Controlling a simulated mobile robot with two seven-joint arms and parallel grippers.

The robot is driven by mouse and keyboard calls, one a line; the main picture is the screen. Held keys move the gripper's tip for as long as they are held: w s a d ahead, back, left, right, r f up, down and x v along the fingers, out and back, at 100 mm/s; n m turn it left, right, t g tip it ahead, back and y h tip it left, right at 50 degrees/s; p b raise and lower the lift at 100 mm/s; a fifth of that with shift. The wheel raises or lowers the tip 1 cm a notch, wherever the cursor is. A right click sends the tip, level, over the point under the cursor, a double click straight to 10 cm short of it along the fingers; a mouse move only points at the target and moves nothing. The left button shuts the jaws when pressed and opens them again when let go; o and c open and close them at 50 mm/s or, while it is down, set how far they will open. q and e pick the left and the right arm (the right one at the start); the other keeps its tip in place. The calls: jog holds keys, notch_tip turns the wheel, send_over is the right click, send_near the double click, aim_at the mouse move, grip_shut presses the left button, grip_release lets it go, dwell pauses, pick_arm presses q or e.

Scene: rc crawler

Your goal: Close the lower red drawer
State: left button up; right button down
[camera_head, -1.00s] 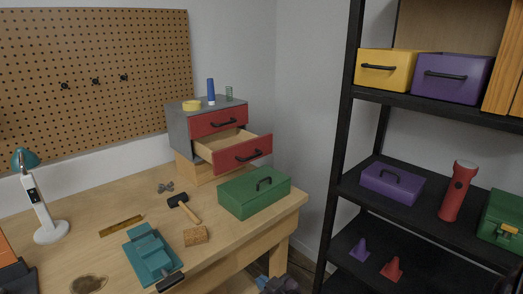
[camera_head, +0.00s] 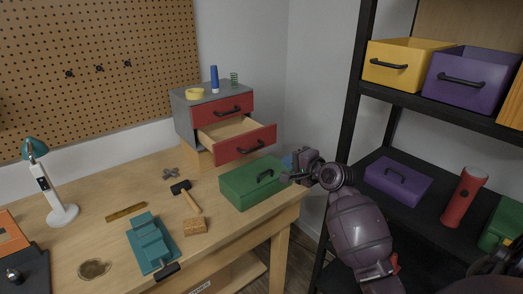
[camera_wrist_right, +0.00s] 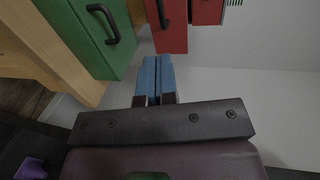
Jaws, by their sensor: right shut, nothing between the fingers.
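The lower red drawer (camera_head: 245,146) of the grey cabinet (camera_head: 183,119) is pulled out, showing its wooden inside; its front has a black handle. The upper red drawer (camera_head: 222,111) is shut. In the right wrist view the lower drawer's red front (camera_wrist_right: 172,38) is just beyond the fingertips. My right gripper (camera_head: 297,160) is at the right of the drawer, near the table's right end, apart from it in the head view. Its blue fingers (camera_wrist_right: 155,75) are shut together and empty. My left gripper is not in view.
A green box (camera_head: 250,182) with a black handle sits in front of the cabinet, close to my right gripper. A black shelf rack (camera_head: 352,125) stands at the right. A mallet (camera_head: 188,196) and a teal vise (camera_head: 151,243) lie on the table.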

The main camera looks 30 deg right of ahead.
jog(key=x, duration=1.4)
jog(key=shift+f, duration=0.1)
jog(key=b, duration=0.7)
send_near(236, 133)
jog(key=w+a, duration=0.1)
jog(key=a, duration=0.1)
jog(key=w+a, duration=0.2)
jog(key=shift+w+r, duration=0.15)
jog(key=shift+r, duration=0.1)
jog(key=shift+w+r, duration=0.1)
jog(key=shift+w, duration=0.15)
jog(key=shift+r, duration=0.4)
